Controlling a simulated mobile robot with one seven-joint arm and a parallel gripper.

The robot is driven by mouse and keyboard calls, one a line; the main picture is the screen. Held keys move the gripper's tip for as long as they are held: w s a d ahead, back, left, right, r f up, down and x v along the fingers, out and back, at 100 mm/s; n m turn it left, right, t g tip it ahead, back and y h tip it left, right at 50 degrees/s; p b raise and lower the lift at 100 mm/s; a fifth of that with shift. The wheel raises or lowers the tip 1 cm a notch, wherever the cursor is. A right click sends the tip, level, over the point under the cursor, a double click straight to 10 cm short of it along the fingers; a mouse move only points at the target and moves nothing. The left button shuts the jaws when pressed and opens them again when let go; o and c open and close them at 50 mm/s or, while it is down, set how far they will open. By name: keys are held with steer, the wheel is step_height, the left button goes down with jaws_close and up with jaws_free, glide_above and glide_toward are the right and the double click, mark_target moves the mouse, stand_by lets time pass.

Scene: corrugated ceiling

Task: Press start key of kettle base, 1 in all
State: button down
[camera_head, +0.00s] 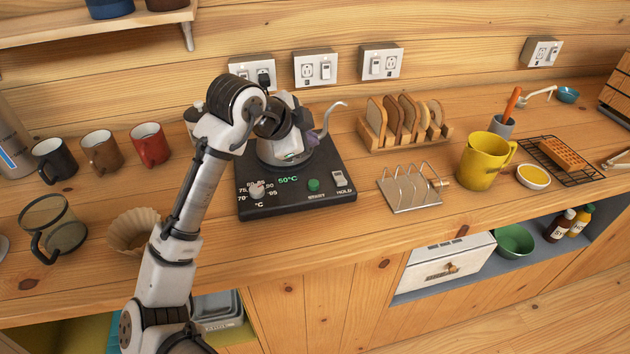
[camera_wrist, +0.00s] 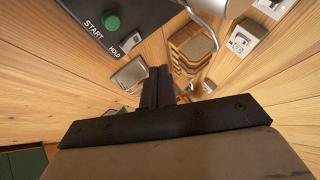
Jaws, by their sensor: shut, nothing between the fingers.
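The black kettle base (camera_head: 290,205) sits on the wooden counter. Its green round start key (camera_head: 314,185) is at the front, above the word START, and stands clear in view. A HOLD switch (camera_head: 340,182) is to its right and a knob (camera_head: 257,189) to its left. The display reads 50°C. A grey gooseneck kettle (camera_head: 310,152) stands on the base, partly hidden by my arm. In the wrist view my gripper (camera_wrist: 160,72) is shut and empty. The start key (camera_wrist: 111,21) lies up and left of the fingertips there, apart from them.
A wire toast rack (camera_head: 410,190) and a rack of bread slices (camera_head: 405,125) stand right of the base. A yellow mug (camera_head: 482,162) is farther right. Several mugs, including a red one (camera_head: 149,145), and a coffee filter (camera_head: 133,228) are left. Counter in front of the base is clear.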

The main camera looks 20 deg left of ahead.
mark_target(309, 185)
steer(key=shift+f, duration=0.15)
step_height(309, 185, down, 8)
steer(key=b, duration=0.6)
steer(key=shift+f, duration=0.25)
stand_by(1.5)
steer(key=shift+f+b, duration=0.4)
steer(key=shift+b, duration=0.2)
steer(key=shift+f+b, duration=0.45)
steer(key=shift+f, duration=0.05)
stand_by(0.4)
steer(key=shift+r, duration=0.1)
steer(key=shift+r+p, duration=0.65)
steer(key=shift+r, duration=0.2)
steer(key=shift+r, duration=0.1)
